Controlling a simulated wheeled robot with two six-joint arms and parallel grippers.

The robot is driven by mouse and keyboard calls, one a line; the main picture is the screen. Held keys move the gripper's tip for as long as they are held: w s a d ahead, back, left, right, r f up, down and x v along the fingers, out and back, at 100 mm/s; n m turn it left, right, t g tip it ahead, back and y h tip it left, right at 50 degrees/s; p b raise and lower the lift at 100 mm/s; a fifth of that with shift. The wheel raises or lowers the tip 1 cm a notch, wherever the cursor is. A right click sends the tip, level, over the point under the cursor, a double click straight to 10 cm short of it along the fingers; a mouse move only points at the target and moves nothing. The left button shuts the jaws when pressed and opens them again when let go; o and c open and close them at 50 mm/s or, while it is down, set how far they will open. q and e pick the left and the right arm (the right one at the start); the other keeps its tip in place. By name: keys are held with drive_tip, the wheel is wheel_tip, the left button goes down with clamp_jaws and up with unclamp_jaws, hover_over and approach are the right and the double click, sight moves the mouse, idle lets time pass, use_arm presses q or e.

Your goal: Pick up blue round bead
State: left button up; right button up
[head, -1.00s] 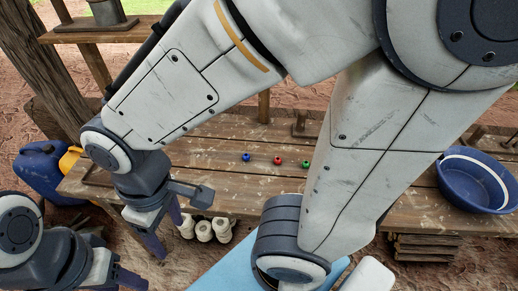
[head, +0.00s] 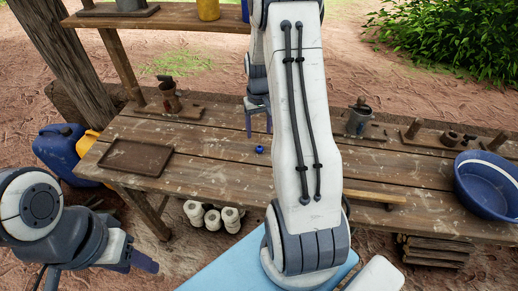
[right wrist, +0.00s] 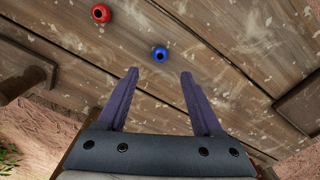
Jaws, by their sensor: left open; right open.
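The small blue round bead (head: 260,149) lies on the plank table in the head view. It also shows in the right wrist view (right wrist: 160,54), just beyond the fingertips and between their lines. My right gripper (head: 259,128) is open and empty, pointing down near the bead on its far side. Its two spread fingers show in the right wrist view (right wrist: 160,75). A red bead (right wrist: 101,13) lies to the left of the blue one there; my right arm hides that area in the head view. My left gripper (head: 143,263) is open, low at the left, away from the table top.
A wooden tray (head: 137,157) lies on the table's left part. A blue basin (head: 487,185) sits at the right end. Bare planks surround the blue bead.

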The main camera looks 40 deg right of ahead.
sight(260, 149)
drive_tip(key=f, duration=0.5)
drive_tip(key=f+p, duration=0.1)
drive_tip(key=f, duration=0.1)
drive_tip(key=shift+s+a+f, duration=0.1)
drive_tip(key=shift+s+f, duration=0.15)
drive_tip(key=shift+s, duration=0.05)
clamp_jaws()
